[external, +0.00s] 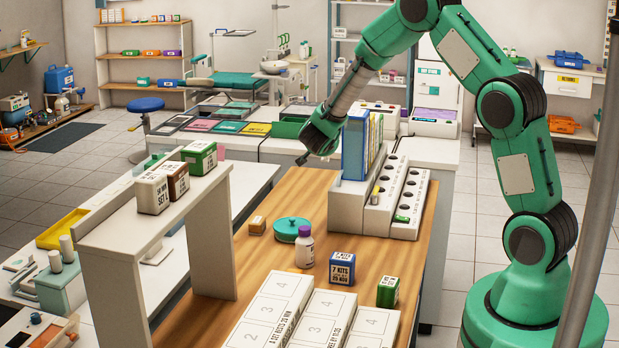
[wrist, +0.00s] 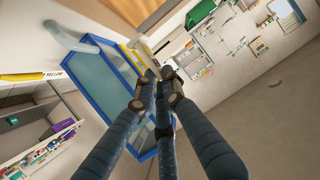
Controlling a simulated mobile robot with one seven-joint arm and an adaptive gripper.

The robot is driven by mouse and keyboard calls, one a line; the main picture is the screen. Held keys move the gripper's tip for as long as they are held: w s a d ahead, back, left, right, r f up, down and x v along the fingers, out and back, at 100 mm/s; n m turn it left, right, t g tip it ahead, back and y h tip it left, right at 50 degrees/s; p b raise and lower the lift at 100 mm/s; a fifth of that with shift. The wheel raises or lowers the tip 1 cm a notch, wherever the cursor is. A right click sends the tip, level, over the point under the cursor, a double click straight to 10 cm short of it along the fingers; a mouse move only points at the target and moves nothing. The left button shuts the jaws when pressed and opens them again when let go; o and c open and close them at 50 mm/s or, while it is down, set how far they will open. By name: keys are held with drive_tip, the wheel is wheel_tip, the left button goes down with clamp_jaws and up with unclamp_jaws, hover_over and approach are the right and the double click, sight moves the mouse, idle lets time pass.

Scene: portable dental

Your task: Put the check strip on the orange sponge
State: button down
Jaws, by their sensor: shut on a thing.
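My gripper (external: 302,160) is at the end of the arm, in the air left of the upright blue folder (external: 355,145) and above the wooden table. In the wrist view its dark blue fingers meet at the tips (wrist: 155,92). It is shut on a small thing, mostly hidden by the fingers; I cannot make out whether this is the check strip. I cannot pick out a check strip elsewhere. A small tan-orange block (external: 257,225) lies on the table below my gripper, left of a teal lidded dish (external: 291,229); I cannot be sure that it is the orange sponge.
A white rack with holes (external: 408,195) stands right of the folders. A purple-capped bottle (external: 305,250), a blue box (external: 343,272) and a green box (external: 388,291) stand nearer. A raised white shelf (external: 120,222) bears boxes at the left. Wood between shelf and rack is partly clear.

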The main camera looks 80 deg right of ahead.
drive_tip(key=s+a+f+n+t+y+p, duration=0.15)
drive_tip(key=s+a+n+t+y, duration=0.35)
drive_tip(key=a, duration=1)
drive_tip(key=s+a+f+n+t+y+p, duration=0.1)
drive_tip(key=s+a+f+n+t+y, duration=0.4)
drive_tip(key=a, duration=1.1)
drive_tip(key=s+a+r+n+t+y+p, duration=0.1)
drive_tip(key=s+a+r+n+t+y, duration=0.15)
drive_tip(key=s+a+n, duration=0.9)
drive_tip(key=w+a+f+m, duration=0.2)
drive_tip(key=a+f+m, duration=0.1)
drive_tip(key=f, duration=0.3)
drive_tip(key=shift+w+a+f+m+g+y, duration=0.35)
drive_tip(key=shift+w+f+m+g, duration=0.1)
drive_tip(key=shift+m, duration=0.3)
drive_tip(key=shift+r+b, duration=0.1)
drive_tip(key=shift+b, duration=0.2)
drive_tip(key=w+d, duration=0.2)
drive_tip(key=w, duration=0.5)
drive_tip(key=w+d+f+b, duration=0.1)
drive_tip(key=w+d, duration=0.1)
drive_tip(key=w, duration=0.6)
drive_tip(key=shift+d+f+b, duration=0.25)
drive_tip(key=shift+d+b, duration=0.05)
drive_tip(key=shift+d, duration=0.1)
drive_tip(key=shift+w, duration=0.1)
drive_tip(key=shift+f+b, duration=0.5)
drive_tip(key=shift+f, duration=1.25)
drive_tip(key=shift+f, duration=0.15)
